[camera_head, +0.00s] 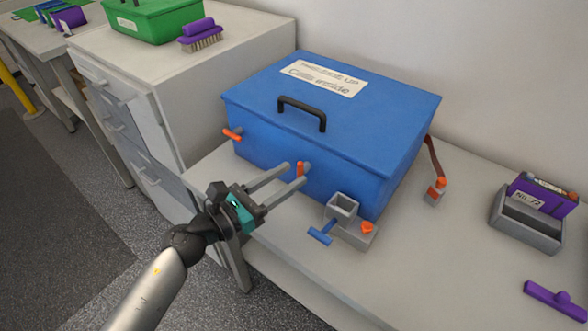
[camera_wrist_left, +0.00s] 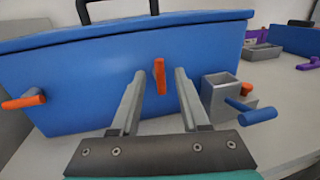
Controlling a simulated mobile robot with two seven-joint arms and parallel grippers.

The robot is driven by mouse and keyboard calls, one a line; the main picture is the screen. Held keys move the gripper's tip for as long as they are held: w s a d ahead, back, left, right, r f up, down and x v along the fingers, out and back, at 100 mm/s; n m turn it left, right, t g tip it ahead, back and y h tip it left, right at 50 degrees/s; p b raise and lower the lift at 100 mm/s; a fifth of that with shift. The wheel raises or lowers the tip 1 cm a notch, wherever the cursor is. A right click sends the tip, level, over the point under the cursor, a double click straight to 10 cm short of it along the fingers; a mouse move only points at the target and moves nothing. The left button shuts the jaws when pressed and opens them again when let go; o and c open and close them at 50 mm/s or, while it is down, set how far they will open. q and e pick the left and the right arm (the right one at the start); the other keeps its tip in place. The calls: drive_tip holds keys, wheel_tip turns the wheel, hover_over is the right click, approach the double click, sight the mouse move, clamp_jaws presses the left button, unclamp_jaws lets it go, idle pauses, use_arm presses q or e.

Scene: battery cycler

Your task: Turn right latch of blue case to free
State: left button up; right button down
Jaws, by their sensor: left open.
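The closed blue case (camera_head: 300,125) stands on the bench with a black handle (camera_head: 302,112) on its lid. Its right latch (camera_head: 300,169) is an orange tab standing upright on the front face; it also shows in the left wrist view (camera_wrist_left: 159,77). Its left latch (camera_head: 232,134) is orange and lies roughly sideways, also seen in the left wrist view (camera_wrist_left: 24,101). My left gripper (camera_head: 295,174) is open in front of the case, its two grey fingers on either side of the right latch. Whether a finger touches it I cannot tell. My right gripper is out of view.
A grey fixture (camera_head: 342,207) with a blue lever (camera_head: 321,233) and orange knob stands close right of the gripper. A grey bin (camera_head: 527,224) and a purple piece (camera_head: 555,302) lie farther right. A drawer cabinet (camera_head: 110,85) stands left.

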sight(303, 170)
use_arm(q)
drive_tip(key=shift+x, duration=1.1)
clamp_jaws()
